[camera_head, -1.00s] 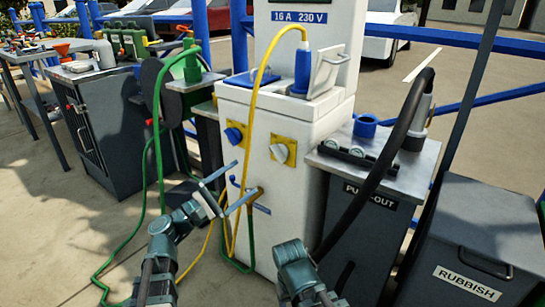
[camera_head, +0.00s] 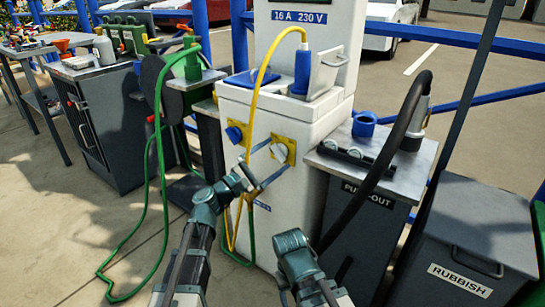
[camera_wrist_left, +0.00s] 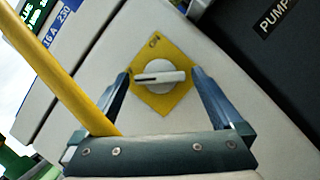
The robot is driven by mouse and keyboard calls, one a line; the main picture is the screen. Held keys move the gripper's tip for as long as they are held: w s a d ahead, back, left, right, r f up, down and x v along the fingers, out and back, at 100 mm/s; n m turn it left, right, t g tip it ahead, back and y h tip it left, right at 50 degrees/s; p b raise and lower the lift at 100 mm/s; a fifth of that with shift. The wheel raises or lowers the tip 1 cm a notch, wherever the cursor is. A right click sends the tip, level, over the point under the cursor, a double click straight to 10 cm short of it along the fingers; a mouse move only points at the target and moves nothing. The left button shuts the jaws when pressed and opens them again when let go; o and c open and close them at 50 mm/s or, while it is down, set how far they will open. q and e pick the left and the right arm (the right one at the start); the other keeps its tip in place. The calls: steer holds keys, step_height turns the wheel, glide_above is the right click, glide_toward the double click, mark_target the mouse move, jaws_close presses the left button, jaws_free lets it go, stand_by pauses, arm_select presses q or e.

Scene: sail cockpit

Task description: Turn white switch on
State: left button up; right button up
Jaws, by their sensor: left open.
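The white switch (camera_head: 280,152) is a round knob with a raised bar grip, on a yellow plate on the front of the white power pedestal (camera_head: 259,203). In the left wrist view the switch (camera_wrist_left: 160,77) lies near the middle, its bar nearly level in that picture. My left gripper (camera_head: 273,160) is open and faces it. Its two fingers stand one on each side of the switch, apart from the knob. I cannot tell the remaining depth gap exactly. My right arm shows low in the head view, but its gripper fingers do not.
A blue switch (camera_head: 236,133) on a yellow plate sits left of the white one. A yellow cable (camera_head: 254,95) hangs down the pedestal close to my left gripper. The pump-out station (camera_head: 365,215), its black hose and a rubbish bin (camera_head: 470,240) stand at right.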

arm_select(q)
steer(key=c, duration=1.3)
steer(key=m+g+p, duration=0.1)
steer(key=m+p, duration=0.1)
steer(key=m, duration=0.1)
steer(key=m+g+y+p, duration=0.1)
steer(key=m+p, duration=0.1)
steer(key=m, duration=0.1)
steer(key=r+m+g+p, duration=0.1)
steer(key=m+p, duration=0.2)
steer(key=shift+a+m+g, duration=0.1)
steer(key=shift+m+g, duration=0.3)
steer(key=m+y+p, duration=0.2)
steer(key=m+p, duration=0.1)
steer(key=m, duration=0.1)
steer(key=shift+m+p, duration=0.3)
steer(key=shift+p, duration=0.1)
steer(key=shift+s+m+y+p, duration=0.1)
steer(key=shift+m+y+p, duration=0.95)
steer(key=shift+m, duration=0.35)
steer(key=o, duration=1.3)
